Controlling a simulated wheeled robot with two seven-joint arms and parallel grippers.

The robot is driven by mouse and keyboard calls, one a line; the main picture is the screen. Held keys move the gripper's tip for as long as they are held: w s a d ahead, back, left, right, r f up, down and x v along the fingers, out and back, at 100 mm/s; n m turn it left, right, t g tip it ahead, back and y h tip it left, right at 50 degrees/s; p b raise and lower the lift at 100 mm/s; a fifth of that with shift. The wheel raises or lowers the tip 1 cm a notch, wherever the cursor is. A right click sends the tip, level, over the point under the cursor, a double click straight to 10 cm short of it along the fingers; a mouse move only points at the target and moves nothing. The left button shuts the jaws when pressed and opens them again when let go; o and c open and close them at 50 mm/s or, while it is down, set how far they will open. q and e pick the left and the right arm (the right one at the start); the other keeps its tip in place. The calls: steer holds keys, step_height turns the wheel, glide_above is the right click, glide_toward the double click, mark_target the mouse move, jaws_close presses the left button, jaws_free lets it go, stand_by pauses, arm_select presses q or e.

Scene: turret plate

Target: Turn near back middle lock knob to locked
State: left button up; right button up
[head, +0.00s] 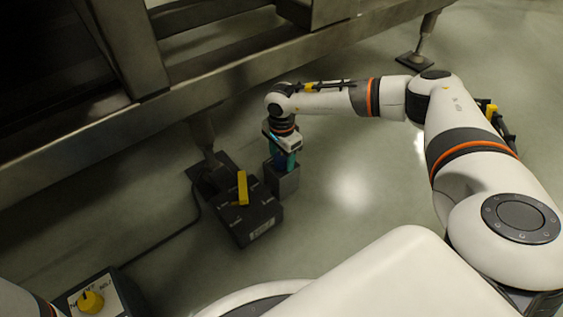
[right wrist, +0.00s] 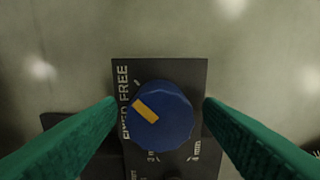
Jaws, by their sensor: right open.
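A round blue knob (right wrist: 163,115) with a yellow pointer mark sits on a dark plate in the right wrist view. The mark lies on the knob's left side and points up-left, towards the printed words FREE and FIXED. The green fingers of my right gripper (right wrist: 160,128) stand open on either side of the knob, with gaps showing. In the head view my right gripper (head: 284,160) points down over a grey block (head: 284,182) and hides the knob. My left gripper is not in view.
A black box (head: 250,220) with a yellow lever (head: 242,188) stands just left of the grey block. Another box with a yellow knob (head: 90,301) is at the bottom left. A large metal frame (head: 200,95) runs above.

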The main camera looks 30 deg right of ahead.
steer(key=shift+f, duration=0.1)
steer(key=c, duration=1)
steer(key=shift+o, duration=0.2)
steer(key=shift+n+p, duration=1.3)
steer(key=shift+p, duration=0.25)
steer(key=n+p, duration=0.2)
steer(key=n, duration=0.1)
steer(key=shift+n, duration=0.4)
steer(key=n+p, duration=0.1)
steer(key=n, duration=0.1)
steer(key=shift+n+p, duration=0.3)
steer(key=n, duration=0.2)
steer(key=shift+n+p, duration=0.3)
steer(key=shift+n, duration=0.1)
steer(key=n, duration=0.3)
steer(key=shift+n, duration=1.8)
